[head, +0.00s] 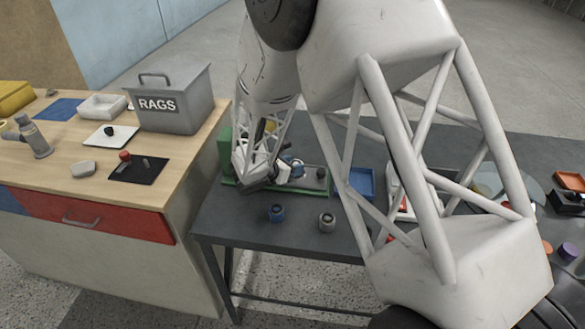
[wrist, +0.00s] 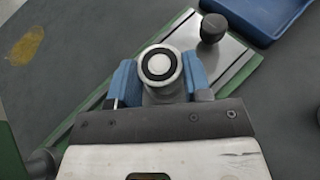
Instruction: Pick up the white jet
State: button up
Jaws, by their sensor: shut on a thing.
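The white jet (wrist: 159,66) is a short white round piece with a black ring on its end face. It sits between the blue fingertips of my gripper (wrist: 160,78), which is shut on it. In the head view my gripper (head: 284,169) is over the green-edged fixture (head: 230,183), partly hidden by my own arm. The fixture's metal plate (wrist: 226,60) lies under the jet in the wrist view. I cannot tell whether the jet touches the plate.
A dark knob (wrist: 213,28) stands on the plate close to the jet. A blue tray (wrist: 262,14) lies beyond it. A blue jet (head: 277,213) and a grey jet (head: 327,222) stand on the dark table's front part. A wooden bench (head: 190,150) with a rags bin (head: 172,98) is left.

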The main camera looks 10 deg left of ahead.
jog(key=shift+r, duration=0.5)
jog(key=shift+s+d+r, duration=0.1)
jog(key=shift+s+r, duration=0.1)
jog(key=shift+r, duration=0.6)
jog(key=s+d, duration=0.3)
jog(key=s, duration=0.4)
jog(key=s+d+r, duration=0.1)
jog(key=s+d, duration=0.2)
jog(key=s, duration=0.4)
jog(key=shift+s+r, duration=0.15)
jog(key=shift+r, duration=0.05)
jog(key=shift+d, duration=0.1)
jog(key=shift+d, duration=0.15)
